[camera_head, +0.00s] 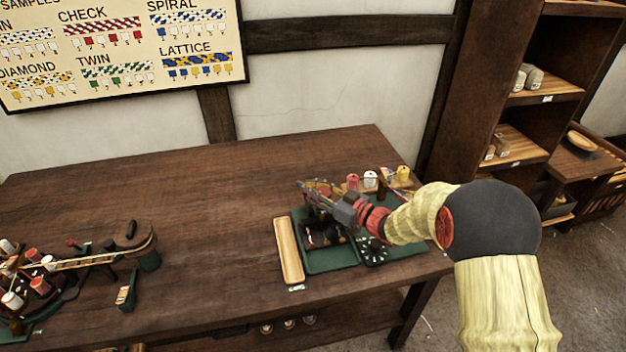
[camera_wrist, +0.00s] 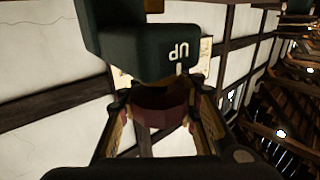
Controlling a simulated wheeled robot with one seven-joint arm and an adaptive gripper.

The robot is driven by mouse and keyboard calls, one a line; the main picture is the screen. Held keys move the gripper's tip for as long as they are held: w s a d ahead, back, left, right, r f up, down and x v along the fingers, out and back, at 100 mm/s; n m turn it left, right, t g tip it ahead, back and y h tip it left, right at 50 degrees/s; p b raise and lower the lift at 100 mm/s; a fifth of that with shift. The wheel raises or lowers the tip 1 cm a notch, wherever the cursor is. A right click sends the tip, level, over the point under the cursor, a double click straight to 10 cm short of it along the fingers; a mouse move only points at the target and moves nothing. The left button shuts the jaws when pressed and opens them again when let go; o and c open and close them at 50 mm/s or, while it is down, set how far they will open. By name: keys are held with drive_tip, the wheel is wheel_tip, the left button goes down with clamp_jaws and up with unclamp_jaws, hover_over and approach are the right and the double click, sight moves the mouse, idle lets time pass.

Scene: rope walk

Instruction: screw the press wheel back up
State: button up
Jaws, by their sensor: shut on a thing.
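The press stands on the right part of the bench, with a green base (camera_head: 335,258) and dark parts above it. My gripper (camera_head: 320,197) reaches in from the right at the press's upper part. In the wrist view, the fingers of my gripper (camera_wrist: 160,108) are closed around the dark red, faceted press wheel (camera_wrist: 162,104). A dark green block (camera_wrist: 150,45) of the press is just beyond the wheel and carries a white "UP" mark, seen upside down. In the head view, my gripper and arm hide the wheel.
A wooden tray (camera_head: 288,250) lies left of the press. Red, white and yellow spools (camera_head: 370,180) stand behind it. A round black dial (camera_head: 373,252) is at its right. A braiding device with spools (camera_head: 35,285) stands far left. The bench middle (camera_head: 200,215) is clear.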

drive_tip(key=shift+s+a+n+g+y+p, duration=0.1)
drive_tip(key=shift+s+n+g+y+p, duration=0.5)
drive_tip(key=shift+n+g, duration=1.75)
drive_tip(key=shift+s+a+n+g+y+p, duration=0.1)
drive_tip(key=shift+s+n+g+p, duration=1)
drive_tip(key=shift+g, duration=2.15)
drive_tip(key=shift+s+a+n+g+y+p, duration=0.1)
drive_tip(key=shift+s+n+g+y+p, duration=0.25)
drive_tip(key=shift+n+g+p, duration=1.6)
drive_tip(key=shift+n+g+b, duration=0.3)
drive_tip(key=shift+g+b, duration=0.3)
drive_tip(key=shift+g, duration=0.45)
drive_tip(key=o, duration=1.3)
drive_tip(key=shift+d, duration=0.1)
drive_tip(key=v, duration=1.2)
drive_tip(key=shift+r, duration=0.1)
